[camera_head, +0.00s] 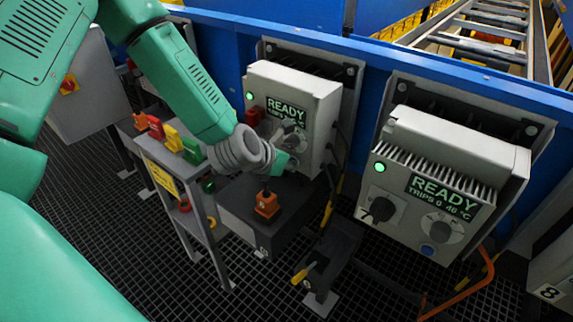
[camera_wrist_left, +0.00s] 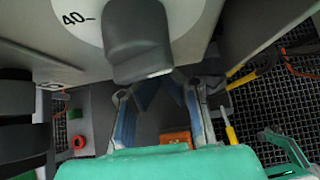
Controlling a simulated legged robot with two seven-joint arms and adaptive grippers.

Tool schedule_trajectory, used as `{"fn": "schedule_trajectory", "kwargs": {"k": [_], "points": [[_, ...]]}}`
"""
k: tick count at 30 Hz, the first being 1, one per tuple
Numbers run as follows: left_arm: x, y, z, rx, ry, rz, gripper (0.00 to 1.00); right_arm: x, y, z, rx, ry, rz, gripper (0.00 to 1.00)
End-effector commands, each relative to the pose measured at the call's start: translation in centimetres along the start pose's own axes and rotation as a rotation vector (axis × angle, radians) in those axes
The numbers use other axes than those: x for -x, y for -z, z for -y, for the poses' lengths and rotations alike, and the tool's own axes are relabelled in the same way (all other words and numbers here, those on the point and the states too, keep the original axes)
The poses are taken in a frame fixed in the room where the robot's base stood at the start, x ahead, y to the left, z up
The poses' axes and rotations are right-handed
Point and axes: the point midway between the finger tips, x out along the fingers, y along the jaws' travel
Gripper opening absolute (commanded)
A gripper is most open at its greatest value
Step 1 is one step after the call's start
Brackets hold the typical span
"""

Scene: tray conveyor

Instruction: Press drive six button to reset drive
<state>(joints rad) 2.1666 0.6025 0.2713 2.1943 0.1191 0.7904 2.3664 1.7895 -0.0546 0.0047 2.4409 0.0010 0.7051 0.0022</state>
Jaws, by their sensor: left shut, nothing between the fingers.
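The nearer-left drive (camera_head: 300,85) is a light grey box on the blue wall, with a green lamp and a READY display (camera_head: 286,106). My left gripper (camera_head: 283,160) is at the lower part of its front, covering part of the dial; no button shows on it. In the left wrist view the gripper (camera_wrist_left: 165,88) is shut and empty, its tips just below a grey knob (camera_wrist_left: 138,40) on a white dial marked 40. Contact cannot be told.
A second drive (camera_head: 455,150) to the right reads READY, with a black knob (camera_head: 380,209) and a blue button (camera_head: 440,231). A stand (camera_head: 165,165) with coloured blocks is at left. An orange block (camera_head: 266,204) sits on a dark box below the gripper. Cables hang between the drives.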

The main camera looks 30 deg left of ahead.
Motion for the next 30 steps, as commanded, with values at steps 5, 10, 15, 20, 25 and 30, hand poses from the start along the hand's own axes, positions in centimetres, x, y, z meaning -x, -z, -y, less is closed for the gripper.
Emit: {"fn": "schedule_trajectory", "kwargs": {"k": [5, 10, 15, 20, 25, 30], "points": [[-0.9, -1.0, -0.1, 0.0, -0.002, 0.009, 0.0, -0.1, 0.0, 0.0, 0.0, 0.0, 0.0, 0.0], [-0.9, -1.3, -0.1, -0.001, -0.004, 0.013, 0.0, -0.1, 0.0, 0.0, 0.0, 0.0, 0.0, 0.0], [-0.5, -1.4, -0.1, 0.0, -0.005, 0.018, 0.0, 0.0, -0.1, 0.0, 0.0, 0.001, -0.001, 0.0], [1.5, -1.4, -0.2, 0.002, -0.003, 0.017, 0.0, 0.0, -0.2, 0.0, 0.0, 0.0, -0.002, 0.0], [4.3, -0.9, -0.1, 0.002, 0.001, 0.008, 0.0, 0.0, -0.2, 0.0, 0.0, 0.0, -0.002, 0.0], [6.4, -0.5, -0.2, 0.002, 0.002, 0.001, 0.0, 0.0, -0.2, 0.0, 0.0, 0.0, -0.002, 0.0]]}}
